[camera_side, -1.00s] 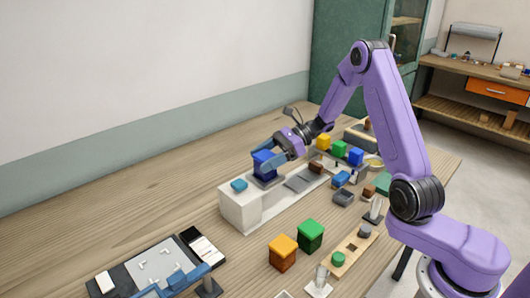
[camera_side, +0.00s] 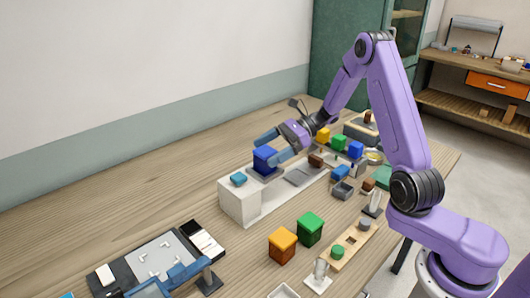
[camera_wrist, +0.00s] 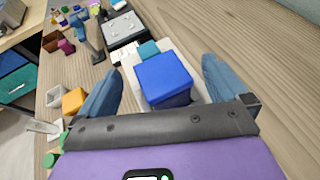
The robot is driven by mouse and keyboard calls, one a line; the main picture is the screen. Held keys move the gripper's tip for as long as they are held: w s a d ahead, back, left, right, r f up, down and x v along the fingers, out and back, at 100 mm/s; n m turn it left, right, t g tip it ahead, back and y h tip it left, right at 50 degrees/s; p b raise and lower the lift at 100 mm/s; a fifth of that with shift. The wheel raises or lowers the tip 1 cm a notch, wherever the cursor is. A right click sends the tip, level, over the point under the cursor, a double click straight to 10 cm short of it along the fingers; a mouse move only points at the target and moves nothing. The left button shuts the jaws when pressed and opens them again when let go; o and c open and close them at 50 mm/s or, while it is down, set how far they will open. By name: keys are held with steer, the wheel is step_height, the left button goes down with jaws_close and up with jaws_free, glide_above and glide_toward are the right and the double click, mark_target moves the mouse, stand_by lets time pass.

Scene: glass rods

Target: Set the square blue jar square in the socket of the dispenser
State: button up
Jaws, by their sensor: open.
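The square blue jar (camera_side: 264,160) stands upright on the white dispenser (camera_side: 240,204), just behind its teal button (camera_side: 238,179). In the wrist view the blue jar (camera_wrist: 164,79) lies between my two spread fingers, with a gap on both sides. My gripper (camera_side: 268,150) is open around the jar, its fingers apart from it. In the wrist view my gripper (camera_wrist: 158,82) shows both blue fingers wide apart. The socket under the jar is hidden, so I cannot tell how fully the jar is seated.
An orange jar (camera_side: 282,245) and a green jar (camera_side: 310,228) stand in front of the dispenser. A wooden strip (camera_side: 352,241) with a green knob lies to their right. Small coloured blocks stand behind the dispenser's far end.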

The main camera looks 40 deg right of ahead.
steer(key=v, duration=1.5)
steer(key=s+a+n+g+h, duration=0.6)
steer(key=s+a+n+g, duration=0.3)
steer(key=s+a+n, duration=0.45)
steer(key=s+a+f+n+t+h, duration=0.1)
steer(key=s+a+n+t+h, duration=0.1)
steer(key=s+n, duration=0.6)
steer(key=s+a+n+t+h, duration=0.1)
steer(key=s+n+h, duration=0.3)
steer(key=s+n, duration=0.5)
steer(key=n+t, duration=0.1)
steer(key=n, duration=0.3)
steer(key=shift+a+f, duration=0.35)
steer(key=shift+f, duration=0.05)
